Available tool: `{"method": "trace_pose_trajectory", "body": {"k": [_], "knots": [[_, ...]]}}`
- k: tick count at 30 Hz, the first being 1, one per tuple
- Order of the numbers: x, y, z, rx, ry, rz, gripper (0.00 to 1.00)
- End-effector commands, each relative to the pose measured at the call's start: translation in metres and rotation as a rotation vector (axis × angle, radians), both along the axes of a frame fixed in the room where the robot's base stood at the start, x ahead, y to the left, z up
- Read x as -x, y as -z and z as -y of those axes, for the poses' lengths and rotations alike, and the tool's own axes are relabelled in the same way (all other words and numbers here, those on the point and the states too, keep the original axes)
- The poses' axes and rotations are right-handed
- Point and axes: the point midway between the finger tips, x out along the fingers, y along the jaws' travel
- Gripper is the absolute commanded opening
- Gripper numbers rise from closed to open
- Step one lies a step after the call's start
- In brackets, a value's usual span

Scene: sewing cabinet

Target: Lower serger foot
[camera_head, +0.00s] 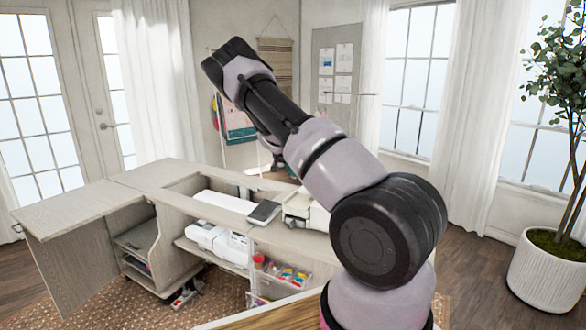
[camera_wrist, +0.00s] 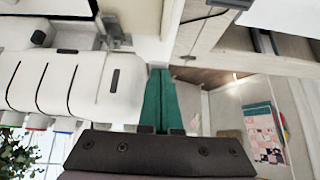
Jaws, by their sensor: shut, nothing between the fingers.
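The serger (camera_head: 303,207) is a white machine on the cabinet top, partly covered by my arm in the head view. In the wrist view its white body with dark grooves (camera_wrist: 70,85) fills the left side. A metal part (camera_wrist: 112,38) shows at its upper edge; I cannot tell whether this is the presser foot or its lever. My gripper (camera_wrist: 160,74) has green fingers that are shut together and empty. The fingertips lie close beside the serger's body; I cannot tell whether they touch it. In the head view the fingers cannot be made out behind my arm.
The pale wood cabinet (camera_head: 150,182) stands with its panels opened out. A dark pad (camera_head: 264,212) lies left of the serger. White machines (camera_head: 205,235) sit on a lower shelf, near clear drawers of coloured spools (camera_head: 290,275). A potted plant (camera_head: 548,270) stands at right.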

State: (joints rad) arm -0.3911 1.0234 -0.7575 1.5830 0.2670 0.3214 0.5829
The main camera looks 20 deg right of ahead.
Motion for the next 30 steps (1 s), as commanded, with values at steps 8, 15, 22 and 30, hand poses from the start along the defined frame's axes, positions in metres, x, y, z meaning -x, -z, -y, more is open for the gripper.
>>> {"method": "trace_pose_trajectory", "body": {"k": [8, 15, 22, 30], "knots": [[0.003, 0.01, -0.002, -0.001, 0.001, -0.002, 0.0], [0.002, 0.007, -0.003, -0.001, 0.0, -0.002, 0.0], [0.002, -0.003, -0.003, -0.002, 0.0, -0.003, 0.0], [0.003, -0.006, -0.003, -0.001, 0.0, -0.004, 0.0]]}}
